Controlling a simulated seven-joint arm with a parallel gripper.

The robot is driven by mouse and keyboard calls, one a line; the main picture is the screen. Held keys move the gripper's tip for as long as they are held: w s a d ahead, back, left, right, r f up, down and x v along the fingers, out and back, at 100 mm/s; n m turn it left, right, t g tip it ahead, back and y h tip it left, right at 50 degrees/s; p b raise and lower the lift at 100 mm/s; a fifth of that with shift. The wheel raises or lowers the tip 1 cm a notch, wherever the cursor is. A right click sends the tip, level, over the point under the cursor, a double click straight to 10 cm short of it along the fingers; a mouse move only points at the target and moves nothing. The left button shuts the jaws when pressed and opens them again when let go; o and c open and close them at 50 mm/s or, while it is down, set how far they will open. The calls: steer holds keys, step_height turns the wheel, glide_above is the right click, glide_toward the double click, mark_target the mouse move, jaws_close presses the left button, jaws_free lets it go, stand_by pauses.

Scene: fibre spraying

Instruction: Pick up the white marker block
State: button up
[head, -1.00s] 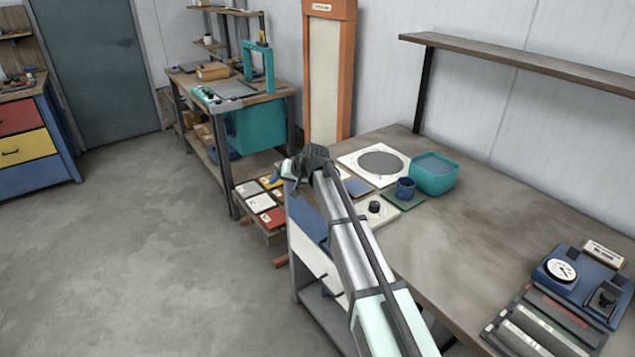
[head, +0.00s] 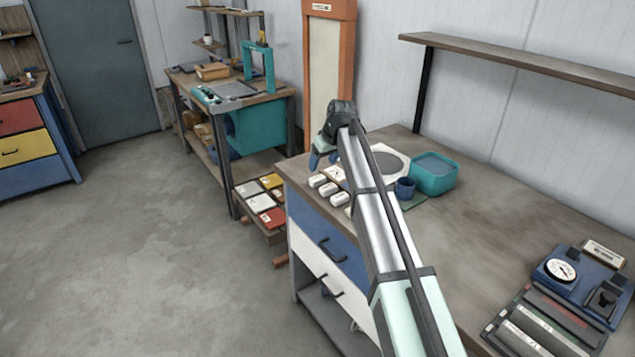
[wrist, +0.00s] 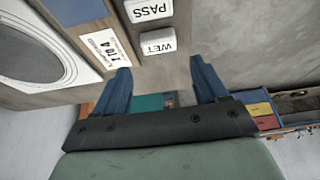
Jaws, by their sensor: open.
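Several small white marker blocks stand near the table's left edge in the head view, one of them the nearest block (head: 339,199). In the wrist view, one white block (wrist: 149,9) reads PASS and another (wrist: 158,43) reads WET, both upside down. My gripper (wrist: 159,65) is open and empty, its two blue fingers apart. The WET block shows between and just beyond the fingertips; I cannot tell the height gap. In the head view my gripper (head: 322,160) hangs behind the blocks, at the table's far left corner.
A printed label card (wrist: 104,47) and a white plate with a grey disc (wrist: 25,50) lie beside the blocks. A teal tub (head: 434,176) and a dark blue cup (head: 404,188) stand to the right. An orange-framed panel (head: 347,80) stands behind.

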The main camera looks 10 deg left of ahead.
mark_target(317, 178)
steer(key=shift+x, duration=4.1)
steer(key=shift+w, duration=0.1)
steer(key=shift+c, duration=0.4)
steer(key=c, duration=0.7)
steer(key=shift+c, duration=0.2)
steer(key=shift+r, duration=0.15)
